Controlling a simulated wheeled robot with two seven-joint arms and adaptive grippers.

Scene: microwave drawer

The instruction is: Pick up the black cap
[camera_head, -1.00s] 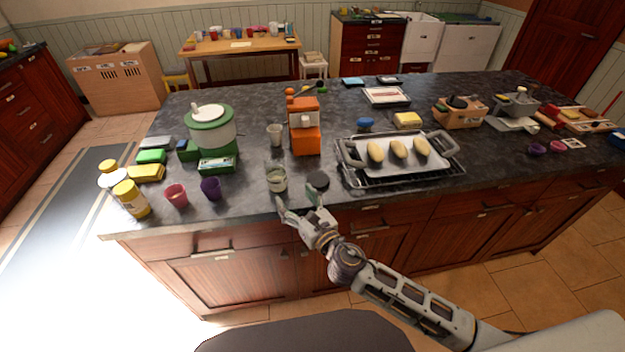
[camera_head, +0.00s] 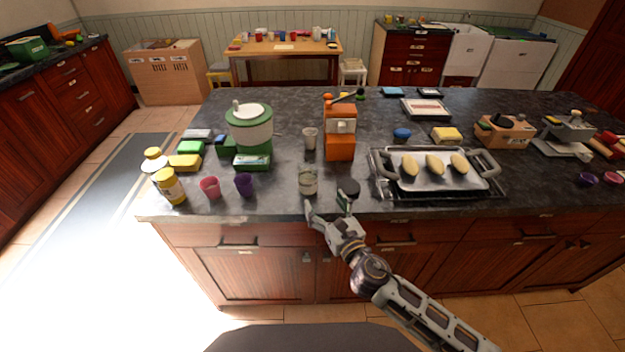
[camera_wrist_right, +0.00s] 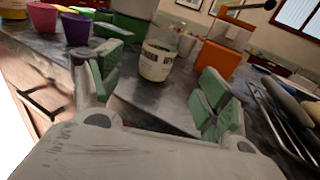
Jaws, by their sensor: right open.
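The black cap (camera_head: 349,186) is a small dark round disc near the counter's front edge, just right of a glass jar (camera_head: 308,183) with a pale label. My right gripper (camera_head: 328,206) is open and empty at the front edge, with its right finger just in front of the cap. Whether that finger touches the cap, I cannot tell. In the right wrist view the jar (camera_wrist_right: 156,63) stands beyond the gap between the green-padded fingers (camera_wrist_right: 158,90). I cannot make out the cap there. My left gripper is not in view.
An orange coffee machine (camera_head: 340,140) stands behind the cap. A metal tray (camera_head: 440,182) with bread rolls lies to the right. Pink (camera_head: 210,187) and purple (camera_head: 244,184) cups stand left of the jar. The dark counter (camera_head: 275,207) has bare space along its front edge.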

